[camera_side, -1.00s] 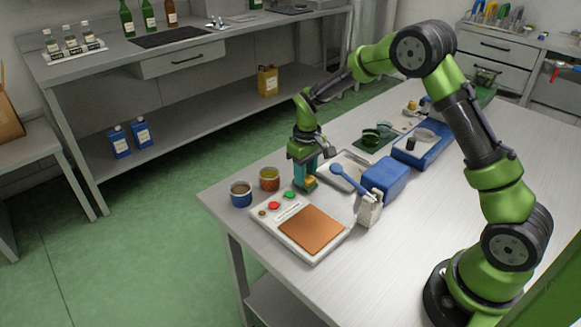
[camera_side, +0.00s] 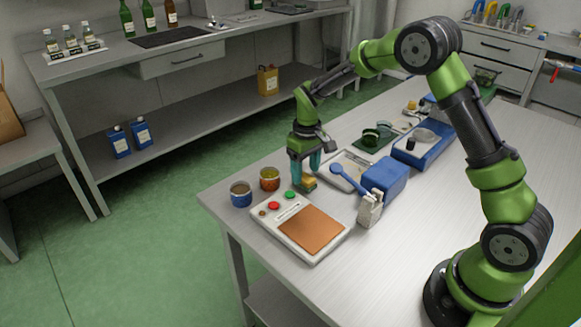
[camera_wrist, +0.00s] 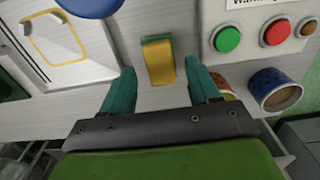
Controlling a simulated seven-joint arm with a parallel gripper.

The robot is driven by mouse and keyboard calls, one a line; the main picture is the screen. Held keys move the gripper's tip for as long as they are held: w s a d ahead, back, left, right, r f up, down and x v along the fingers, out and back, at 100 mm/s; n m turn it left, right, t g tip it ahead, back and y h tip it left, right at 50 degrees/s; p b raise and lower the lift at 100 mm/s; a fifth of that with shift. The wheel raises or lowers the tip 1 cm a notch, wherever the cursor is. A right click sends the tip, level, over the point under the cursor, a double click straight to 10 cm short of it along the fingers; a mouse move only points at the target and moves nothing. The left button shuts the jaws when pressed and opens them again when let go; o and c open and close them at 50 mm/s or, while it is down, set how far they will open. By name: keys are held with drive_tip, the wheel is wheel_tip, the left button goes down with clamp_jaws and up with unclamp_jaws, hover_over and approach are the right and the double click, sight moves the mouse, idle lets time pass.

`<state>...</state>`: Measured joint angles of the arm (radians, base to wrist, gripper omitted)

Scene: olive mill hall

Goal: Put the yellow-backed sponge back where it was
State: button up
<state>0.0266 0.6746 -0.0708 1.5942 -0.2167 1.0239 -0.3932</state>
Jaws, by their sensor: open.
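The yellow-backed sponge (camera_wrist: 158,62) lies on the metal table between my two fingertips in the wrist view, with a gap on each side. In the side view the sponge (camera_side: 309,183) shows as a small yellow and green block at the foot of my gripper. My gripper (camera_side: 304,182) points down over it, with teal fingers apart. The open fingers also show in the wrist view (camera_wrist: 163,85), and nothing is held between them. The sponge sits between the white tray (camera_side: 337,176) and the scale-like panel (camera_side: 268,228).
Two jars, one blue (camera_side: 241,194) and one orange (camera_side: 270,178), stand left of my gripper. The table's front right is clear.

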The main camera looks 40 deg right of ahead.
sight(305, 177)
wheel_tip(305, 177, up, 10)
drive_tip(key=s+a+r+m+t+y, duration=0.1)
drive_tip(key=s+a+r+m+t, duration=0.2)
drive_tip(key=s+r, duration=0.7)
drive_tip(key=s+a+r+m+t+y, duration=0.1)
drive_tip(key=s+a+t, duration=0.3)
drive_tip(key=s, duration=0.9)
drive_tip(key=shift+s, duration=0.2)
drive_tip(key=shift+r, duration=0.1)
